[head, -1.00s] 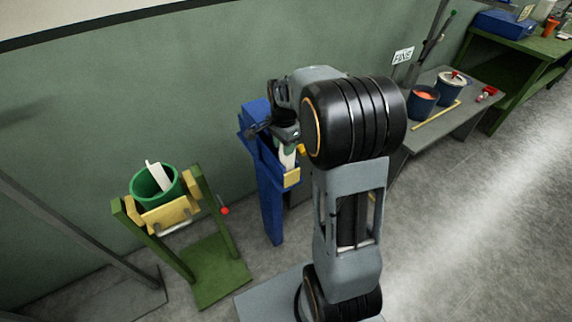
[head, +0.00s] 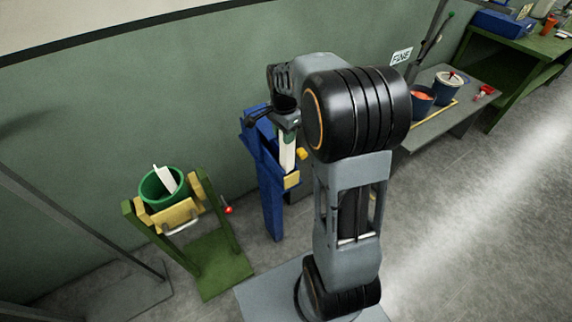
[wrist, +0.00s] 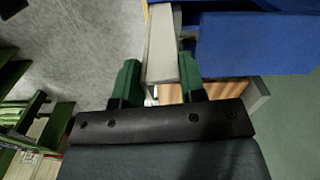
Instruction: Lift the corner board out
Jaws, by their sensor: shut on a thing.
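The corner board, a pale grey-white strip (head: 287,152), stands in the blue holder (head: 270,205) by the wall in the head view. My gripper (head: 287,118) is above the holder, shut on the upper part of the board. In the wrist view the green fingertips of my gripper (wrist: 159,75) are on both sides of the corner board (wrist: 162,45). The blue holder's wall (wrist: 255,42) is close beside it. The board's lower end is hidden in the holder in the head view.
A green stand (head: 215,265) with a green bucket (head: 150,187) holding another white piece is to the left. A grey bench (head: 440,125) with dark pots stands at the right, near a green table (head: 545,48). The wall is close behind the holder.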

